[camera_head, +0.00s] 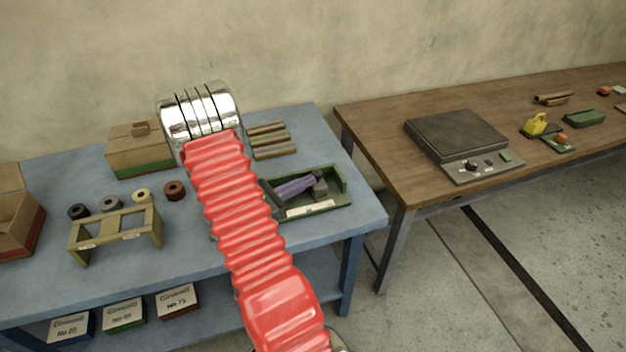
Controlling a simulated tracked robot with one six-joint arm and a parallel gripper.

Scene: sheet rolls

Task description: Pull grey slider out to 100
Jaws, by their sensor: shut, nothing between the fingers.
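I cannot pick out a grey slider or a 100 mark for certain. A dark grey flat-topped device (457,135) sits on the brown table, with a lighter grey front panel (484,168) bearing a dark knob and a small green part. Any scale on it is too small to read. My arm's red ribbed sleeve and shiny ringed joint rise over the blue table, left of this device and well apart from it. My gripper does not show; the arm hides part of the blue table.
The blue table (190,240) holds a green tray (335,203) with a purple-handled tool, brown rods (268,140), a wooden rack (115,228), several rolls and boxes. The brown table (385,120) also carries a yellow item (536,124) and green pieces. A floor gap separates the tables.

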